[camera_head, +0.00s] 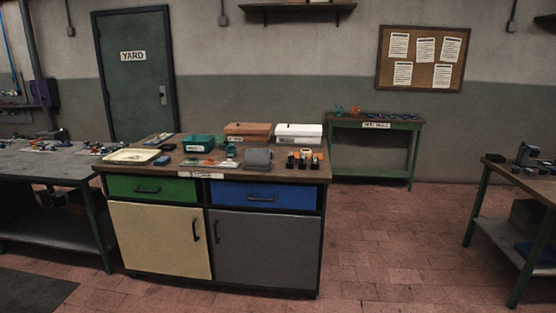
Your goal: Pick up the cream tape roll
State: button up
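I cannot make out the cream tape roll for certain at this distance. The wooden top of the cabinet (215,173) in the middle holds many small items. Among them are a teal roll-like item (231,151) and a cream tray (132,156) at its left. Several small dark and orange items (304,157) stand at its right end. My gripper is not in view.
A grey workbench (40,166) with small parts stands at the left. A green bench (375,124) stands by the back wall, and another table (525,173) is at the right. The brick floor (400,240) between cabinet and right table is clear.

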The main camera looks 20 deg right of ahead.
aim_at(306, 153)
jog(key=u, duration=0.05)
jog(key=k, duration=0.45)
jog(key=u, duration=0.75)
jog(key=i, duration=2.1)
jog(key=z, duration=0.8)
jog(key=i, duration=0.65)
jog(key=z, duration=0.3)
